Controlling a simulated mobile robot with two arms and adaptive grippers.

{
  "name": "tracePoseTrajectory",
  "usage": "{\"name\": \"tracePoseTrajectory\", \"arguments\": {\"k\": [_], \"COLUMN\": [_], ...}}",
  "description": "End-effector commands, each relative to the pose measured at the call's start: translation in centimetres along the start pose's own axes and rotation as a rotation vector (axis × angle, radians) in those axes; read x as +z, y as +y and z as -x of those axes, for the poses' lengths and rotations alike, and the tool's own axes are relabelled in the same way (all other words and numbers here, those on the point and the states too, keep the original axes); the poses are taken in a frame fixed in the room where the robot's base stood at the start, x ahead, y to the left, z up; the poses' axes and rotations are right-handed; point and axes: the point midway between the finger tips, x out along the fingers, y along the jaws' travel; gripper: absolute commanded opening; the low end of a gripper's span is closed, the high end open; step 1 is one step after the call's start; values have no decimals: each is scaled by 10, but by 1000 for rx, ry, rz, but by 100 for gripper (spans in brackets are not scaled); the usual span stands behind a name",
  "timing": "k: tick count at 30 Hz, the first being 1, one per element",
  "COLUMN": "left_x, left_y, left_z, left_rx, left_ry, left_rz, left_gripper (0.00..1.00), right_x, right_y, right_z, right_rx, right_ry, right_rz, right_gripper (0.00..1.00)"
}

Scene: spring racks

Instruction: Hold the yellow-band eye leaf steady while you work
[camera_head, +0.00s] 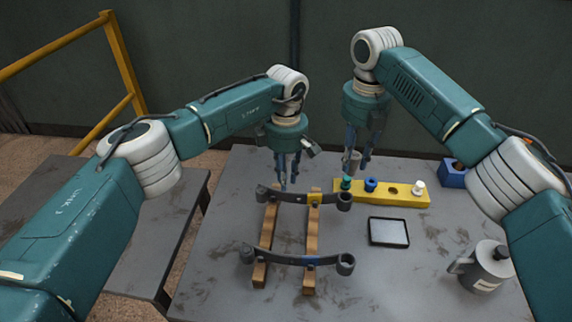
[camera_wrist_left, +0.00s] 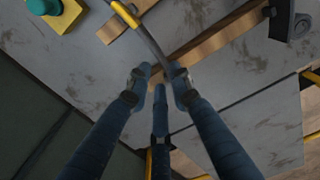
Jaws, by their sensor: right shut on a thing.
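The yellow-band eye leaf (camera_head: 297,197) is a dark curved strip with an eye at each end, lying across two wooden rails. Its yellow band (camera_head: 315,199) also shows at the top of the left wrist view (camera_wrist_left: 125,14). My left gripper (camera_head: 286,183) is open, its fingertips (camera_wrist_left: 161,75) apart and low at the leaf's left part. The strip runs in between the fingertips; I cannot tell whether they touch it. My right gripper (camera_head: 358,163) is shut on a small grey cylinder (camera_head: 351,161), above the leaf's right eye and the yellow block's left end.
A second eye leaf (camera_head: 290,260) lies nearer across the wooden rails (camera_head: 310,275). The yellow block (camera_head: 410,197) carries green, blue and white pieces and one empty hole. A black-rimmed tray (camera_head: 388,232), a grey jug (camera_head: 485,268) and a blue block (camera_head: 452,177) stand right.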

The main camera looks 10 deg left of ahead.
Motion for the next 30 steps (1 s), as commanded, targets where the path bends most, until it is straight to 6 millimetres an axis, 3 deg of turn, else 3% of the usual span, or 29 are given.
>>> {"name": "tracePoseTrajectory", "arguments": {"k": [6, 12, 23, 26, 30], "left_x": [1, 1, 1, 1, 1], "left_y": [-1, 0, 0, 0, 0], "left_z": [-39, -58, -63, -63, -62], "left_rx": [-2, -1, 0, 0, 1], "left_ry": [-1, -2, -2, -2, -2], "left_rz": [1, 2, 1, 1, 1], "left_gripper": [21, 21, 21, 3, 0], "right_x": [0, 0, 0, 0, 0], "right_y": [0, 0, 0, 0, 0], "right_z": [1, 1, 1, 1, 1], "right_rx": [1, 1, 1, 1, 1], "right_ry": [-1, -1, -1, -1, -1], "right_rz": [0, 0, 0, 0, 0], "right_gripper": [8, 8, 8, 8, 8]}}
